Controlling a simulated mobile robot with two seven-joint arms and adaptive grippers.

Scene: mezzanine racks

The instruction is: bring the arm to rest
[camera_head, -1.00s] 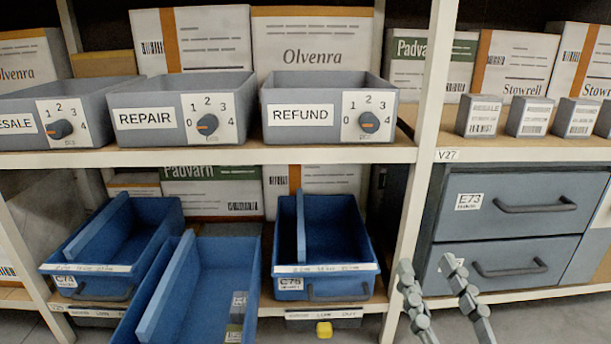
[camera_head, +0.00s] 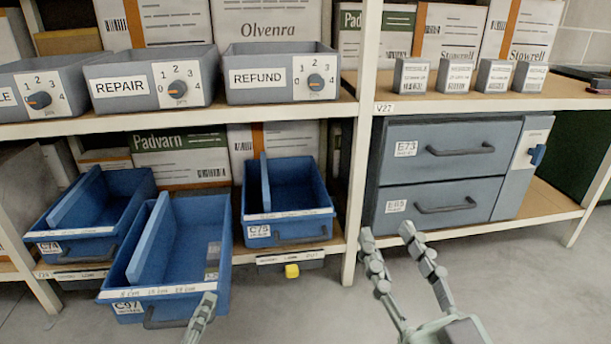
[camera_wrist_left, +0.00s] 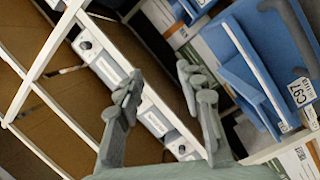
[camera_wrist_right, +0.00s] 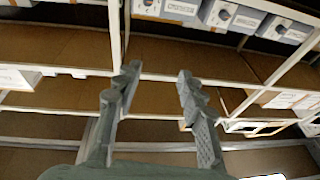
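My right gripper (camera_head: 394,232) is open and empty, its two fingers apart above the floor, in front of the grey drawer cabinet. It also shows open in the right wrist view (camera_wrist_right: 158,75), with nothing between the fingers. My left gripper shows only as a finger at the bottom edge of the head view, in front of the blue bin C97 (camera_head: 182,292). In the left wrist view the left gripper (camera_wrist_left: 160,82) is open and empty. Bin C97 also shows in that view (camera_wrist_left: 262,75). The rest of both arms is mostly hidden.
Blue bins C74 (camera_head: 47,237) and C75 (camera_head: 326,212) sit on the lower shelf; C97 sticks out in front of it. The grey cabinet (camera_head: 400,178) has two shut drawers. Dial boxes REPAIR (camera_head: 127,104) and REFUND (camera_head: 262,97) stand above. The floor at front right is clear.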

